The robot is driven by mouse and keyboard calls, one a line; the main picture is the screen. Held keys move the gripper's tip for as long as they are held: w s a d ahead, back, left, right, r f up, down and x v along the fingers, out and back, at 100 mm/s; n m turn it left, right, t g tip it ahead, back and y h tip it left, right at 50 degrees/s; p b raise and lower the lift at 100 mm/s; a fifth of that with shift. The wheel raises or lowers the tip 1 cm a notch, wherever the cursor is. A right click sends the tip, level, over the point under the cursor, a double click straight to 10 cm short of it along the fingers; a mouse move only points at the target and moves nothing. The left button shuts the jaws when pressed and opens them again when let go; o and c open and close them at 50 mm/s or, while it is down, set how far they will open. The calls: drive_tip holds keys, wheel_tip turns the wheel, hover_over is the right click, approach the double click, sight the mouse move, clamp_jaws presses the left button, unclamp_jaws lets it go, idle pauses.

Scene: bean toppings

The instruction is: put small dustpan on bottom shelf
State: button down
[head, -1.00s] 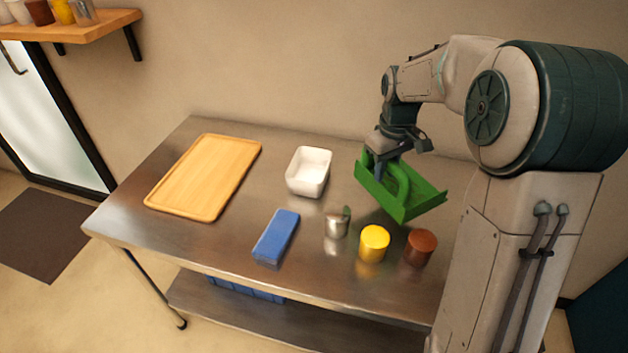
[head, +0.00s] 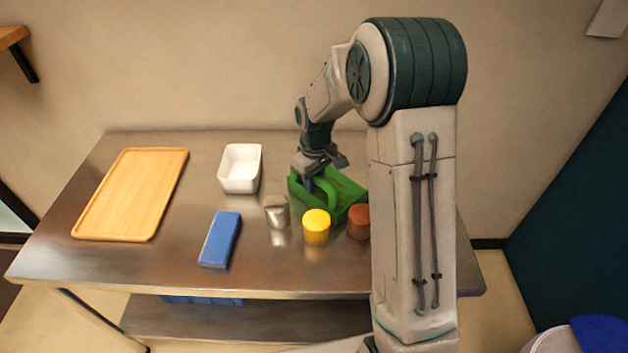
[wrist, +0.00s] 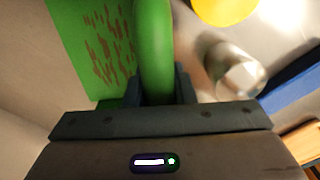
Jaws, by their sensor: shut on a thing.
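The small green dustpan (head: 348,190) is at the right part of the steel table, behind the yellow and brown jars. My gripper (head: 312,186) is shut on its curved handle; I cannot tell whether the pan touches the tabletop. In the wrist view the green handle (wrist: 153,50) runs between the fingers, and the pan (wrist: 92,45) shows brown specks on its surface. The bottom shelf (head: 240,321) is under the table, partly hidden by the tabletop and my arm. A blue object (head: 202,299) lies on its left part.
On the table (head: 150,262) stand a yellow jar (head: 316,228), a brown jar (head: 358,222), a metal cup (head: 276,211), a white bin (head: 240,169), a blue block (head: 220,240) and a wooden board (head: 131,194). A bin with a blue lid (head: 600,335) stands at the lower right.

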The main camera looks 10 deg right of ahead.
drive_tip(key=shift+f, duration=0.1)
drive_tip(key=c, duration=1.2)
unclamp_jaws()
wheel_tip(320, 180, up, 11)
drive_tip(key=shift+r, duration=0.1)
drive_tip(key=shift+s+d+r, duration=0.1)
drive_tip(key=shift+s+r, duration=0.05)
drive_tip(key=shift+r, duration=0.45)
drive_tip(key=s+d+r+m+t, duration=0.1)
drive_tip(key=s+m, duration=0.2)
drive_tip(key=s, duration=0.8)
drive_tip(key=s+d+r+m+t, duration=0.1)
drive_tip(key=s+d+m+t, duration=0.1)
drive_tip(key=s, duration=1)
drive_tip(key=shift+s+r+m, duration=0.15)
drive_tip(key=shift+s+m, duration=0.1)
drive_tip(key=shift+m, duration=0.65)
drive_tip(key=shift+s, duration=0.2)
drive_tip(key=shift+c, duration=1)
